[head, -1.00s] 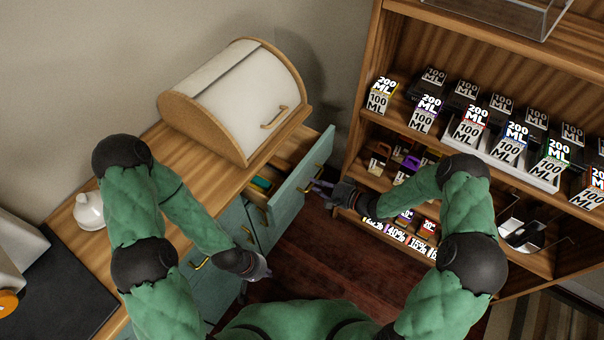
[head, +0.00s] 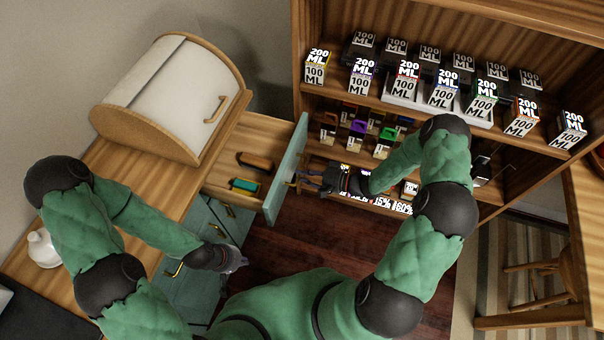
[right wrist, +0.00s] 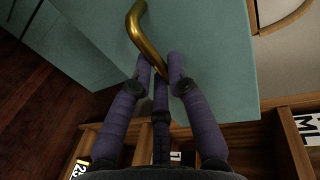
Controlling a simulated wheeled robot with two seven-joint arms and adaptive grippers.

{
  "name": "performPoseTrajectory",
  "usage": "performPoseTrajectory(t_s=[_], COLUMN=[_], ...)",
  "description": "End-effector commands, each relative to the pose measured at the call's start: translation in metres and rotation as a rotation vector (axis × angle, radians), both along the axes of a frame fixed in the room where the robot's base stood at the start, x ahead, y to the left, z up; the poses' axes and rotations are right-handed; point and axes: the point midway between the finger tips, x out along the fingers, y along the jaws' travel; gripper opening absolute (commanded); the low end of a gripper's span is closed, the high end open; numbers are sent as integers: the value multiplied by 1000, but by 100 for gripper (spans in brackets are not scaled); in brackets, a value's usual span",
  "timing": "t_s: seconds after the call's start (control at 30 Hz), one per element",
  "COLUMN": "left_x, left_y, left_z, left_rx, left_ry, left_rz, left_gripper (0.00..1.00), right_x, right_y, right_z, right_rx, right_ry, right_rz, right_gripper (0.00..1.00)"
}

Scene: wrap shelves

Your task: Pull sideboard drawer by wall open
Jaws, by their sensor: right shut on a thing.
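The sideboard drawer by the wall (head: 289,163) stands well open, its teal front pulled out toward the shelf unit. Inside its wooden box lie a green item (head: 245,185) and a brown item (head: 255,160). My right gripper (head: 298,177) is at the outer face of the drawer front. In the right wrist view its purple fingers (right wrist: 160,72) are shut on the brass drawer handle (right wrist: 140,22). My left gripper (head: 238,262) hangs beside the lower teal fronts of the sideboard (head: 165,215), apart from the drawer; its finger opening is too small to judge.
A white bread box (head: 180,95) with a wooden rim stands on the sideboard top. A wooden shelf unit (head: 300,45) with several labelled boxes stands close beyond the drawer. A wooden chair (head: 540,265) is at right. Dark red floor (head: 290,240) is open between.

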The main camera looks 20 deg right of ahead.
Motion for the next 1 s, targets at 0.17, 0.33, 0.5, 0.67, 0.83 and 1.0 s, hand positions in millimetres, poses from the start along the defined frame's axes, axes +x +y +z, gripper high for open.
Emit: performPoseTrajectory(t_s=[0.17, 0.33, 0.5, 0.67, 0.83, 1.0], left_x=[0, 0, 0, 0, 0, 0], left_y=[0, 0, 0, 0, 0, 0], left_z=[0, 0, 0, 0, 0, 0], left_rx=[0, 0, 0, 0, 0, 0], left_ry=[0, 0, 0, 0, 0, 0], left_rz=[0, 0, 0, 0, 0, 0], left_gripper=[0, 0, 0, 0, 0, 0], right_x=[0, 0, 0, -5, -22, -42], right_y=[0, 0, 0, -9, -33, -60], right_z=[0, 0, 0, 2, 8, 15], right_rx=[0, -1, 0, -1, -1, -2], right_ry=[2, 1, 0, 1, 0, 1], right_rz=[1, 0, 0, -3, -6, -6], right_gripper=[37, 42, 42, 42, 42, 42])
